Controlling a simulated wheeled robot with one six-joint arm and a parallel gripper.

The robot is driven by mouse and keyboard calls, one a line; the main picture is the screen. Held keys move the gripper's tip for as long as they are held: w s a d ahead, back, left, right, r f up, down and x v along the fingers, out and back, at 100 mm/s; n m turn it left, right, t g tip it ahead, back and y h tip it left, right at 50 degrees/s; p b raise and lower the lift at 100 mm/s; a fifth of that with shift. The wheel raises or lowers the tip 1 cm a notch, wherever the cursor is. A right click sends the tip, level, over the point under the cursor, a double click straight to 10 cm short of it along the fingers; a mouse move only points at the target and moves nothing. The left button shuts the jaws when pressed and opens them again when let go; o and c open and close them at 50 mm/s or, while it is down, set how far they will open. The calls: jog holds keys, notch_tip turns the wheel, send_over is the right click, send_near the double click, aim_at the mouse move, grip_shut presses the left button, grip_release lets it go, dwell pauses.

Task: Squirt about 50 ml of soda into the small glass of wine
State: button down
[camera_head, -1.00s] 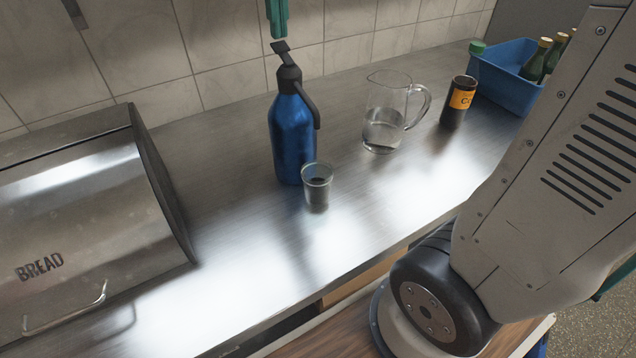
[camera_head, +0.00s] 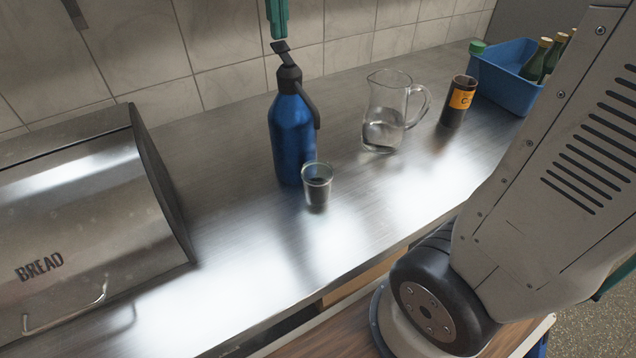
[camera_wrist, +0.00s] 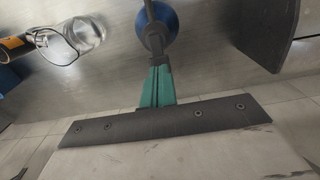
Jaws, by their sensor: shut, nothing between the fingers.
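A blue soda siphon (camera_head: 291,138) with a black head and top lever (camera_head: 281,47) stands upright on the steel counter. Its blue body also shows in the wrist view (camera_wrist: 158,32). The small glass (camera_head: 317,186) stands close in front of it, to the right, with dark liquid inside. I cannot tell the exact level. My gripper (camera_head: 279,34) has green fingers, shut and empty, pointing down right at the top lever. It also shows in the wrist view (camera_wrist: 157,66). I cannot tell whether the fingertips touch or press the lever. The spout's end is hard to make out.
A glass pitcher (camera_head: 384,112) with clear liquid and a dark can with an orange label (camera_head: 457,101) stand to the right. A blue crate (camera_head: 502,82) of bottles is at the far right. A steel bread box (camera_head: 85,215) fills the left. The counter's front middle is clear.

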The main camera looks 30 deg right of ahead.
jog(key=shift+f, duration=1.15)
dwell(1.2)
jog(key=shift+r, duration=2.55)
jog(key=s+d+f, duration=0.1)
jog(key=s+f, duration=0.5)
jog(key=s, duration=0.5)
jog(key=s+d+f+t, duration=0.1)
jog(key=s+d+f, duration=0.1)
jog(key=s+f, duration=0.5)
jog(key=s, duration=0.4)
jog(key=shift+f, duration=0.3)
